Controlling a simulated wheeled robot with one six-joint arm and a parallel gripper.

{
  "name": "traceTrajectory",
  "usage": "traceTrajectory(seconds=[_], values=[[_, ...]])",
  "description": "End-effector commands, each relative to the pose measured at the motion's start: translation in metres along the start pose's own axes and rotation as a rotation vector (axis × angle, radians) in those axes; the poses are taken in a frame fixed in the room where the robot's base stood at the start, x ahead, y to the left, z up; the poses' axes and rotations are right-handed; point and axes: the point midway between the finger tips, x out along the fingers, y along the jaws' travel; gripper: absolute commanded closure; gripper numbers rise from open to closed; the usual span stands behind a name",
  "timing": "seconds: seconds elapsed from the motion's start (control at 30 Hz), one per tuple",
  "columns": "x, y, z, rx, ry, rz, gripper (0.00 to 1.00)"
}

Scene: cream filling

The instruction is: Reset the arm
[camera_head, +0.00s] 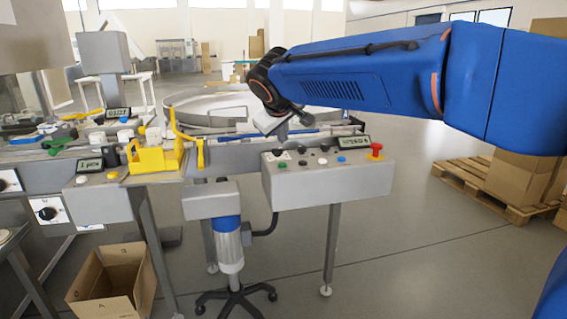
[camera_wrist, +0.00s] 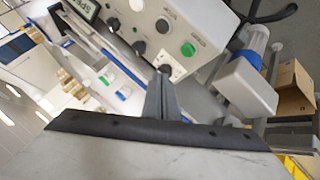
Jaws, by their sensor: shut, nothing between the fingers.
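My blue arm reaches in from the right in the head view, above the grey control box. My gripper (camera_head: 281,131) hangs at its end, over the back left of that box. In the wrist view my gripper (camera_wrist: 164,72) has its grey fingers together with nothing between them. The tips point at the control box (camera_wrist: 180,25), near its white label. I cannot tell whether they touch it. The control box (camera_head: 325,183) has a green button, several dark knobs, a blue button, a small display and a red emergency knob (camera_head: 376,149).
A yellow holder (camera_head: 155,158) stands left of the control box on the conveyor machine. An open cardboard box (camera_head: 112,283) is on the floor at lower left. A pallet with cartons (camera_head: 522,177) stands at right.

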Motion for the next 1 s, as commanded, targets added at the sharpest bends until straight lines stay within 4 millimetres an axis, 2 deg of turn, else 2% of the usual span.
traceTrajectory(seconds=[0.07,0.17,0.3,0.53,0.77,1.0], values=[[-0.002,0.006,0.010,0.012,-0.008,-0.001,1.00],[-0.006,0.019,0.038,0.042,-0.032,-0.007,1.00],[-0.018,0.043,0.102,0.111,-0.085,-0.023,1.00],[-0.040,0.059,0.214,0.240,-0.170,-0.057,1.00],[-0.064,0.051,0.321,0.376,-0.241,-0.090,1.00],[-0.086,0.018,0.423,0.523,-0.300,-0.125,1.00]])
